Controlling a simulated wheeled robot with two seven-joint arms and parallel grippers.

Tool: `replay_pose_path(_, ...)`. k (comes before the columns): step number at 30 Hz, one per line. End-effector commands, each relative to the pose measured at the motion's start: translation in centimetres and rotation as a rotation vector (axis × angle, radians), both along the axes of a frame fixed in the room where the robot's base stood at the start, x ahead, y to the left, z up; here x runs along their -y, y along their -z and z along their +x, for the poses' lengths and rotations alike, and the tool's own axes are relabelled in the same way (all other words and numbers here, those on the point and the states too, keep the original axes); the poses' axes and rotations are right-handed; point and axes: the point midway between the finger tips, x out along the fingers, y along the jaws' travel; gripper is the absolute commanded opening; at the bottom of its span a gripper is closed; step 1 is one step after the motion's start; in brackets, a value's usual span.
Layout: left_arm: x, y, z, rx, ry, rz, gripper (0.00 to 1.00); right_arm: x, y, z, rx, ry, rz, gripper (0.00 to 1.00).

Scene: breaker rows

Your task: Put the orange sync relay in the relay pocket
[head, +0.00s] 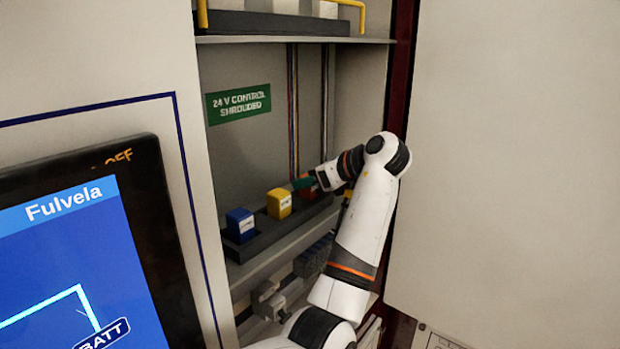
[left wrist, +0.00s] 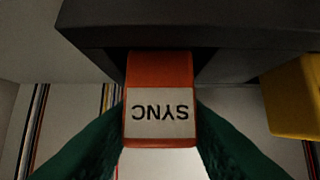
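The orange sync relay (left wrist: 161,70) has a white label reading SYNC, upside down in the left wrist view. In the head view, a small part of the orange relay (head: 308,193) shows at the far right end of the dark rack. The green fingers of my left gripper (left wrist: 161,125) lie against both sides of the relay. In the head view my left gripper (head: 304,183) reaches in from the right. The relay's base meets a dark opening in the rack (left wrist: 230,35); how deep it sits is hidden. My right gripper is not in view.
A yellow relay (head: 279,204) and a blue relay (head: 240,225) stand in the same rack (head: 275,236). The yellow one (left wrist: 296,95) is close beside my gripper. A shelf (head: 300,40) is above. A cabinet door or panel (head: 510,150) is on the right, a screen (head: 80,250) on the left.

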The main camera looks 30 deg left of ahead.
Motion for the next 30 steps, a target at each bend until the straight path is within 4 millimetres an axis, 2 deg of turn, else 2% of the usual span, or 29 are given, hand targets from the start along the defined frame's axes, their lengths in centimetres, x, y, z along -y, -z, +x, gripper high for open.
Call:
replay_pose_path(1, 0.0, 0.0, 0.0, 0.000, 0.000, 0.000, 0.45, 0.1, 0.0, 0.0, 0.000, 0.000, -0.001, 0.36)
replay_pose_path(3, 0.0, 0.0, 0.0, 0.000, 0.000, 0.000, 0.53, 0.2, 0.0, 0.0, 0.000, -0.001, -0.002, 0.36)
replay_pose_path(14, 0.3, -0.3, 0.0, 0.002, 0.001, 0.000, 0.53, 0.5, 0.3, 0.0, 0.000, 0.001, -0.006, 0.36)
replay_pose_path(17, 1.5, -0.8, -0.1, 0.004, 0.003, 0.000, 0.53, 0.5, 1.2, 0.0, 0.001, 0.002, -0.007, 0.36)
replay_pose_path(24, 6.1, -3.2, -0.4, 0.004, 0.003, 0.000, 0.53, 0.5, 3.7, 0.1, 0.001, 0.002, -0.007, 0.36)
replay_pose_path(30, 9.2, -5.1, -0.7, 0.001, 0.003, -0.002, 0.53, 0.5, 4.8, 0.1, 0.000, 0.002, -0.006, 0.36)
